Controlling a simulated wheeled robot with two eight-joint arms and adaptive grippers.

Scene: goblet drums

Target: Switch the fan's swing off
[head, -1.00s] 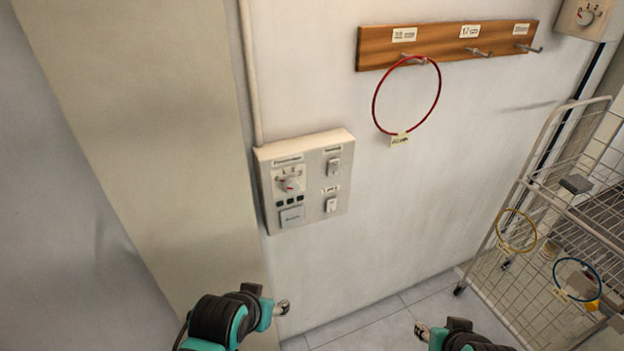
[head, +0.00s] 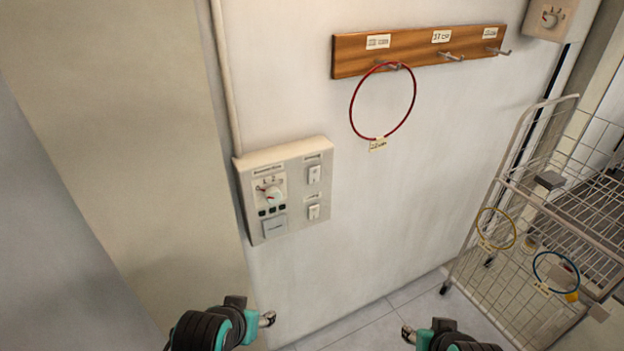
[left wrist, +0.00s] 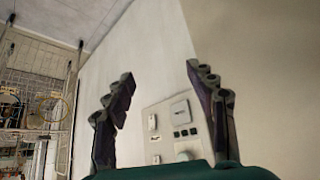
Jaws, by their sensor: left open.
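A beige control panel (head: 320,160) is fixed to the white wall at centre left in the head view. It has a round dial (head: 273,195), small dark buttons, a square grey button (head: 275,228), an upper rocker switch (head: 314,174) and a lower rocker switch (head: 313,212). Their labels are too small to read. The panel also shows upside down in the left wrist view (left wrist: 165,108), beyond my fingers. My left gripper (head: 268,319) is below the panel, apart from it; its fingers (left wrist: 160,72) are open and empty. My right gripper (head: 407,334) is low at centre right; its jaws are unclear.
A wooden hook rail (head: 420,50) holds a red hoop (head: 353,105) above right of the panel. Another dial box (head: 545,18) is at top right. A wire cart (head: 520,200) with yellow and blue hoops stands at right. The wall around the panel is clear.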

